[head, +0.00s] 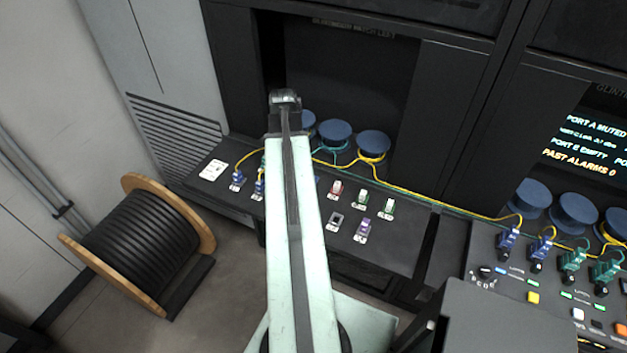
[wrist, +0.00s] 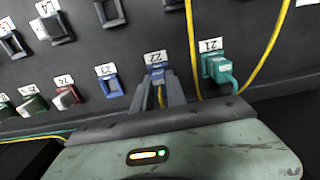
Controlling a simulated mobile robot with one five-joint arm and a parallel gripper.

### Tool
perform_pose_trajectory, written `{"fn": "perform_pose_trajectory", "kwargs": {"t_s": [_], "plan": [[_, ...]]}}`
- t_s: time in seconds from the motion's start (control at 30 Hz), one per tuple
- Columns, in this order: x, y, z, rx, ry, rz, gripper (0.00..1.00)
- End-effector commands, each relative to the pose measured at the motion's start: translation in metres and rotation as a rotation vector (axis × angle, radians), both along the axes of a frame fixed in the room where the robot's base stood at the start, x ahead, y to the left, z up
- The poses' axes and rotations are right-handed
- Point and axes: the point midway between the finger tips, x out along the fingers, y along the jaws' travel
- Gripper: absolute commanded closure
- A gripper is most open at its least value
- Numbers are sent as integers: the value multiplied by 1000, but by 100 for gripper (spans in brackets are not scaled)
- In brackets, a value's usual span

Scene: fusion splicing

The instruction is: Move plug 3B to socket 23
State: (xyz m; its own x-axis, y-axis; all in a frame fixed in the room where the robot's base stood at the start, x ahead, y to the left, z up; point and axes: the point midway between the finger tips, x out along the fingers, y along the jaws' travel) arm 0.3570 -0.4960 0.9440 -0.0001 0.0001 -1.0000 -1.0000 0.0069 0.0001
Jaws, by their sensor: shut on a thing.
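My gripper (wrist: 160,94) is shut on a blue plug (wrist: 157,73) with a yellow cable, at the socket labelled 22 in the wrist view. The plug's own marking cannot be read, and I cannot tell whether it is fully seated or partly out. Socket 23 (wrist: 111,86) is a blue frame just left of the gripper and looks empty. In the head view my arm hides the gripper and the held plug.
A teal plug (wrist: 218,72) sits in socket 21, close right of the gripper, with a yellow cable passing between. Red socket 24 (wrist: 67,97) lies left of 23. A cable drum (head: 140,245) stands on the floor; a second panel (head: 480,240) is at the right.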

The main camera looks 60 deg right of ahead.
Motion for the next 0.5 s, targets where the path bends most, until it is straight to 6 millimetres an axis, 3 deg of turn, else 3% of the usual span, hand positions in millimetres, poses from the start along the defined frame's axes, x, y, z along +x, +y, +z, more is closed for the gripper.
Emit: {"fn": "perform_pose_trajectory", "kwargs": {"t_s": [0.5], "plan": [[0, 0, 22, 0, 0, 0, 100]]}}
